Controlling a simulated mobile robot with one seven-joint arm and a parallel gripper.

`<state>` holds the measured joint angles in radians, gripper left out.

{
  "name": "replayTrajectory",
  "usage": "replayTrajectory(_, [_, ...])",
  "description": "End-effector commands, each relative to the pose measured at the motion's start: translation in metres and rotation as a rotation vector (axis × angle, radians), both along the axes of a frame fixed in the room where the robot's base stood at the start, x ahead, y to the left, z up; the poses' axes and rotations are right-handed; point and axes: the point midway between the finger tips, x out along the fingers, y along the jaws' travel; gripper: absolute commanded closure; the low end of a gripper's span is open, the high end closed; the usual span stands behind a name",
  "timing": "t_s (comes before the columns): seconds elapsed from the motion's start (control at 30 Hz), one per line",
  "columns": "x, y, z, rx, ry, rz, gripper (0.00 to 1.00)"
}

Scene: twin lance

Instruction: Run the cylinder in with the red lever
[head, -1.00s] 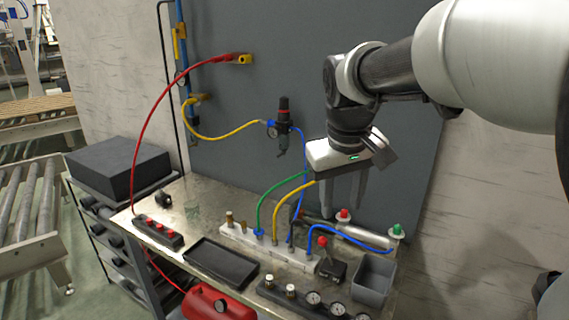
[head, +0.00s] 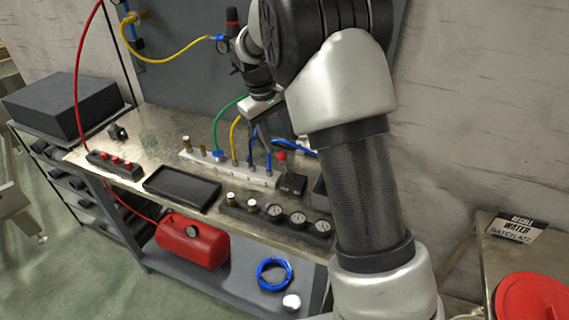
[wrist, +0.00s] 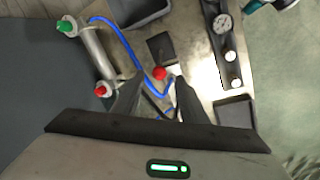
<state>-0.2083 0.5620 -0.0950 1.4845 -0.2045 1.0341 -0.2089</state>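The red lever's round knob (wrist: 159,72) stands on a dark valve block (wrist: 161,48) in the wrist view. The knob also shows in the head view (head: 281,156). My gripper (wrist: 160,84) is open, its two dark fingers apart and empty. In the wrist view the knob appears between and just beyond the fingertips; I cannot tell the height gap. The metal cylinder (wrist: 95,52) lies left of the lever, with a green cap (wrist: 66,26) at one end and a red cap (wrist: 101,90) at the other. My arm hides most of it in the head view.
A white manifold (head: 230,168) with coloured hoses stands left of the lever. A gauge strip (head: 275,217) and an empty black tray (head: 182,187) are nearer the front edge. A grey bin (wrist: 146,10) lies near the valve block. A red tank (head: 192,240) sits on the lower shelf.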

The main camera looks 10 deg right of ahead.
Motion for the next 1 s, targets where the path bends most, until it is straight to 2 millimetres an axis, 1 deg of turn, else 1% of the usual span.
replayTrajectory(0.03, [0.000, -0.003, -0.013, -0.001, 0.005, -0.001, 0.61])
replayTrajectory(0.3, [0.006, -0.015, -0.068, 0.000, 0.003, -0.002, 0.61])
replayTrajectory(0.4, [0.008, -0.019, -0.083, -0.001, 0.002, -0.001, 0.61])
replayTrajectory(0.5, [0.009, -0.021, -0.094, 0.000, 0.001, -0.001, 0.61])
replayTrajectory(0.7, [0.010, -0.023, -0.102, 0.000, 0.000, -0.001, 0.61])
replayTrajectory(0.93, [0.010, -0.023, -0.102, 0.000, 0.000, -0.001, 0.61])
replayTrajectory(1.0, [0.010, -0.023, -0.102, 0.000, 0.000, -0.001, 0.73])
